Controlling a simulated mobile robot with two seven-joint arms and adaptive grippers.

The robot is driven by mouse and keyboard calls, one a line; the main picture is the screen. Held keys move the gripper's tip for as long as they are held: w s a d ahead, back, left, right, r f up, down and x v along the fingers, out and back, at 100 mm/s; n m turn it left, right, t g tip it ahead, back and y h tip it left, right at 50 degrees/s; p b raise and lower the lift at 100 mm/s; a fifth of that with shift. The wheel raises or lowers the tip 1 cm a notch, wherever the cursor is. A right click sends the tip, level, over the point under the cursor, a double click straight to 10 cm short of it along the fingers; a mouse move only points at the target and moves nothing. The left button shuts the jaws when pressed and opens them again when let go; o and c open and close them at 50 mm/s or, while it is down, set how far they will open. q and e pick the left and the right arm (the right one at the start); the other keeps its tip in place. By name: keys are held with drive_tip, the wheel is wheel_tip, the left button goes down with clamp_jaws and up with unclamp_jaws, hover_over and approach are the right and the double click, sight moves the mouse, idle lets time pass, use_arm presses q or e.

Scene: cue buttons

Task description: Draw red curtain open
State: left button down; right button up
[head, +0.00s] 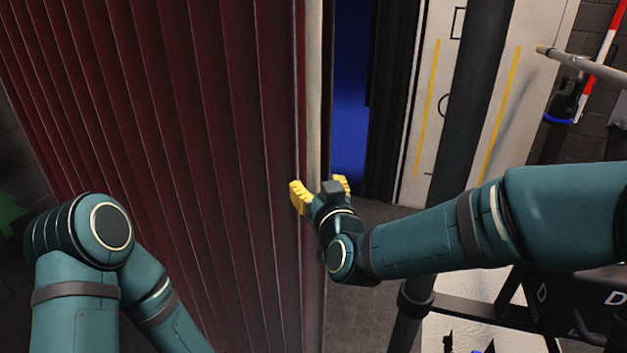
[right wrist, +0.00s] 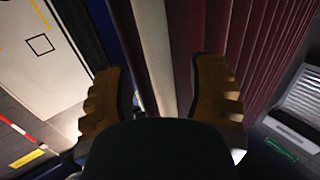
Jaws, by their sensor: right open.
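The red curtain (head: 190,130) is pleated and hangs across the left and middle of the head view, drawn out to a pale upright bar (head: 314,100) along its right edge. My right gripper (head: 320,187) is open, its yellow fingers at either side of the bar in the head view. In the right wrist view the two fingers (right wrist: 160,90) stand apart, with the pale bar (right wrist: 152,45) between and beyond them and the red curtain (right wrist: 245,40) to the right. Whether the fingers touch the bar I cannot tell. My left arm is at the lower left; its gripper is out of view.
Right of the bar is a narrow gap with a blue surface (head: 350,90) behind. A dark post (head: 470,100) and a white panel with yellow stripes (head: 432,110) stand further right. A grey rail (head: 580,63) juts in at the upper right.

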sight(315, 183)
drive_tip(key=shift+x, duration=1.5)
clamp_jaws()
